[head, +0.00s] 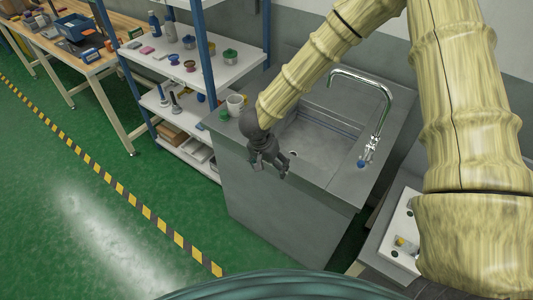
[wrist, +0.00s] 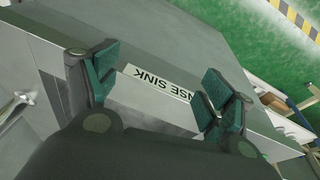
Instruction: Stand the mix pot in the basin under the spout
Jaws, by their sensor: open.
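The grey sink has a basin (head: 318,140) with a curved chrome spout (head: 358,76) over it. A white cup-like pot (head: 235,104) stands on the sink's left ledge; I cannot tell whether it is the mix pot. My gripper (head: 270,169) is open, with nothing visible between its fingers, at the basin's front left edge, to the right of and nearer than the white pot. In the wrist view my open gripper (wrist: 160,88) faces the sink's front, where a label (wrist: 158,84) reads "NSE SINK". No pot shows between the fingers there.
A small green item (head: 223,115) is beside the white pot. A shelf unit (head: 215,72) with several pots and bottles stands left of the sink. A blue-marked tap valve (head: 362,163) is on the right ledge. Green floor (head: 150,215) in front is clear.

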